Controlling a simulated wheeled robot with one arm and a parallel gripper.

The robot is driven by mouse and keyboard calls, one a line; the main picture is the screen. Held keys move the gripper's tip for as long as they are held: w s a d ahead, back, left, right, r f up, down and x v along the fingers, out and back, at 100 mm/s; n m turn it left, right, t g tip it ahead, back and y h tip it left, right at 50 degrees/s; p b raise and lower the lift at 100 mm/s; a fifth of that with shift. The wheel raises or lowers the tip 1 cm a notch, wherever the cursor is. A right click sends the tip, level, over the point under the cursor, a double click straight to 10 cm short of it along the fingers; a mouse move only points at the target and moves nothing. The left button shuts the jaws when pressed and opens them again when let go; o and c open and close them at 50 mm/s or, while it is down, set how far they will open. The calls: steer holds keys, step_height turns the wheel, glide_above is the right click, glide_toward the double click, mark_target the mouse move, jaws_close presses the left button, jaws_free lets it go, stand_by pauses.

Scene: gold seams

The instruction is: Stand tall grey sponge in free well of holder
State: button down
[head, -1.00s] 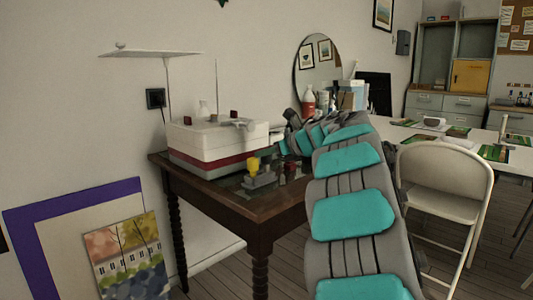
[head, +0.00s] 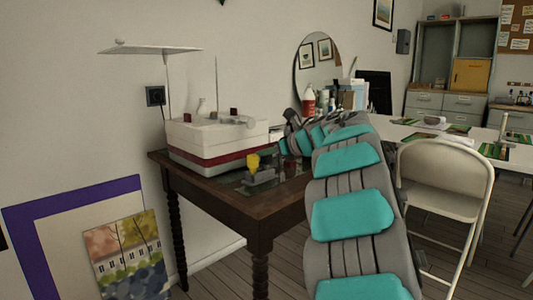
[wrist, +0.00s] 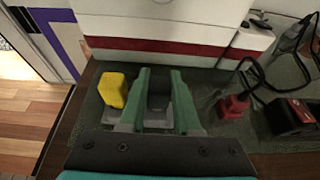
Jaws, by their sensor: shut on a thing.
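My gripper (wrist: 158,88) is shut on the tall grey sponge (wrist: 158,100), which shows dark between its two green fingers in the wrist view. The pale grey holder (wrist: 110,117) is beneath and left of the fingers. It also shows on the table in the head view (head: 261,181). A yellow sponge (wrist: 113,90) stands upright in the holder's left well, just left of my gripper, and shows in the head view (head: 253,162). The grey sponge is over the holder's right part. The fingers hide its foot, so I cannot tell whether it is seated in the well.
A white box with a red band (head: 218,145) stands behind the holder on the dark wooden table (head: 235,207). A red object (wrist: 234,106) with a black cable and a dark block (wrist: 291,117) lie right of my gripper. A white folding chair (head: 443,175) stands to the right.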

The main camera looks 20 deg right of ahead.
steer(key=c, duration=0.5)
jaws_free()
steer(key=shift+c, duration=0.2)
steer(key=shift+r+p, duration=2.5)
steer(key=shift+r, duration=0.95)
